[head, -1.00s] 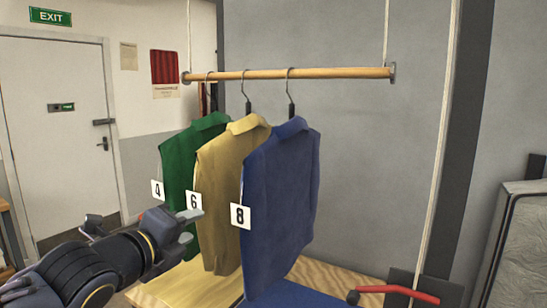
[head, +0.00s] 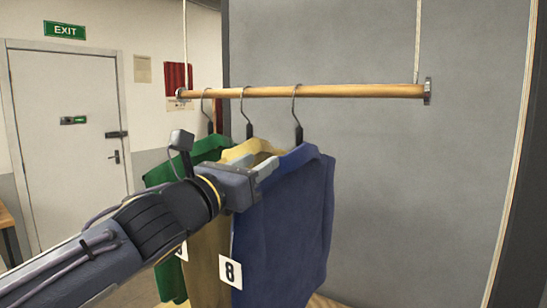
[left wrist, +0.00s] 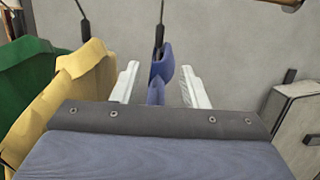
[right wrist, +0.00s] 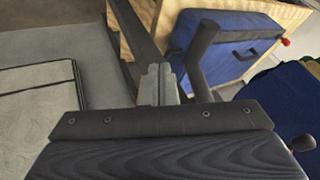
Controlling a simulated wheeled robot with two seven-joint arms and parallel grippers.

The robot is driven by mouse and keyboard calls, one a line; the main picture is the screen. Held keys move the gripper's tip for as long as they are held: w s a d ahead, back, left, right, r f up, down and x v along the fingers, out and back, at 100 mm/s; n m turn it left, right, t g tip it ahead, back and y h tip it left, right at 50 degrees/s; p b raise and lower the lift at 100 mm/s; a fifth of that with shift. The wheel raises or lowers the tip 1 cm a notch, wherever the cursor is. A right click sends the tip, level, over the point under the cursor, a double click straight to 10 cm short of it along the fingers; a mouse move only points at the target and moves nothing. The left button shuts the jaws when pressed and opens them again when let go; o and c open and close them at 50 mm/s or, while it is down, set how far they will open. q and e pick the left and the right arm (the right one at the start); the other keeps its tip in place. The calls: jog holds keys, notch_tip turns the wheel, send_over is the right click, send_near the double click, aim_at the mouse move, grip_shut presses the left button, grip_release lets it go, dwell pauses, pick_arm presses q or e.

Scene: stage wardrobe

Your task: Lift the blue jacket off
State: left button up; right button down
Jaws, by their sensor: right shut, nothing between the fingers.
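The blue jacket (head: 290,215) hangs on a hanger from the wooden rail (head: 300,91), rightmost of three, with a tag "8" (head: 230,271). My left gripper (head: 266,166) is at its collar in the head view. In the left wrist view my left gripper (left wrist: 160,72) is open, its pale fingers on either side of the blue jacket's collar (left wrist: 160,68), with gaps on both sides. My right gripper (right wrist: 160,84) is shut and empty in the right wrist view, away from the jacket. The right gripper does not show in the head view.
A yellow jacket (head: 208,270) and a green jacket (head: 170,174) hang close on the left; their tags are mostly hidden by my arm. A blue case (right wrist: 232,45) with a black handle lies near my right gripper. Right of the blue jacket is free room before the grey wall.

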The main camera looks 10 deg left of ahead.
aim_at(298, 139)
pick_arm(q)
jog(key=shift+w+d, duration=0.15)
jog(key=shift+w, duration=0.4)
jog(key=p+x, duration=0.4)
jog(key=x, duration=0.8)
jog(key=shift+w+d, duration=0.15)
jog(key=shift+w, duration=0.1)
jog(key=shift+w+d+r+p, duration=0.2)
jog(key=shift+w+p, duration=0.25)
jog(key=shift+w+d, duration=0.15)
jog(key=shift+w, duration=0.1)
jog(key=shift+f, duration=0.1)
jog(key=shift+f, duration=0.15)
grip_shut()
